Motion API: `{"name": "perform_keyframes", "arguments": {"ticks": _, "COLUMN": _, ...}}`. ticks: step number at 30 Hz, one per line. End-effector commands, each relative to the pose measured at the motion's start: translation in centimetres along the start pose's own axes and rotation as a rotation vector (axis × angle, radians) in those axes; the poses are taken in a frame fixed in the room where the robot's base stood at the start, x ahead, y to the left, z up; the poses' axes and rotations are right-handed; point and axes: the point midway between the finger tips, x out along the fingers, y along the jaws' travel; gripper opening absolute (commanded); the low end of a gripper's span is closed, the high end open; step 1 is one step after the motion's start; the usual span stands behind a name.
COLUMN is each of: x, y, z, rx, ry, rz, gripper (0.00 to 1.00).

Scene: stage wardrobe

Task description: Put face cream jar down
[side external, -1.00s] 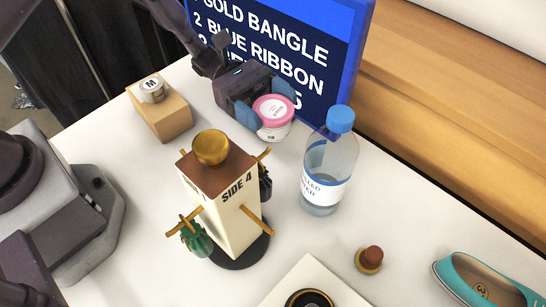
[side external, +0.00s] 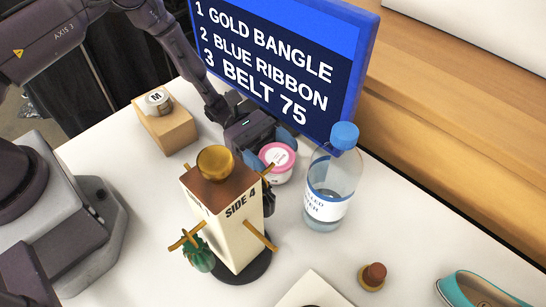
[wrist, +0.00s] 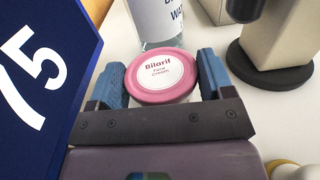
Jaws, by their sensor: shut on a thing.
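The face cream jar (side external: 277,162) is white with a pink lid. My gripper (side external: 264,150) is shut on it, between the board and the four-sided stand in the side view. In the wrist view the lid (wrist: 160,74) reads "Bilarif Face Cream", with a blue finger of my gripper (wrist: 160,85) on each side. The jar looks upright and close to the white table (side external: 330,255); I cannot tell whether its base touches. Its lower part is partly hidden by the gripper and the stand's peg.
The cream stand (side external: 237,220) with pegs and a gold knob is just in front of the jar. A water bottle (side external: 332,180) with a blue cap stands right of it. The blue list board (side external: 270,65) rises behind. A wooden block (side external: 167,125) carries a small "M" jar (side external: 158,101).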

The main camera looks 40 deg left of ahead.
Motion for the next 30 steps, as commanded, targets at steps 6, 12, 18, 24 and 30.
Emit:
{"name": "perform_keyframes", "arguments": {"ticks": 6, "x": 0.0, "y": 0.0, "z": -1.8, "rx": 0.002, "ry": -0.002, "rz": 0.0, "gripper": 0.47}}
{"name": "perform_keyframes", "arguments": {"ticks": 12, "x": 0.0, "y": 0.0, "z": -1.8, "rx": 0.002, "ry": -0.002, "rz": 0.0, "gripper": 0.47}}
{"name": "perform_keyframes", "arguments": {"ticks": 18, "x": 0.0, "y": 0.0, "z": -2.2, "rx": 0.0, "ry": -0.001, "rz": 0.0, "gripper": 0.81}}
{"name": "perform_keyframes", "arguments": {"ticks": 24, "x": 0.0, "y": 0.0, "z": -2.2, "rx": 0.0, "ry": -0.001, "rz": 0.0, "gripper": 1.0}}
{"name": "perform_keyframes", "arguments": {"ticks": 30, "x": 0.0, "y": 0.0, "z": -2.2, "rx": 0.001, "ry": 0.0, "rz": -0.001, "gripper": 1.0}}
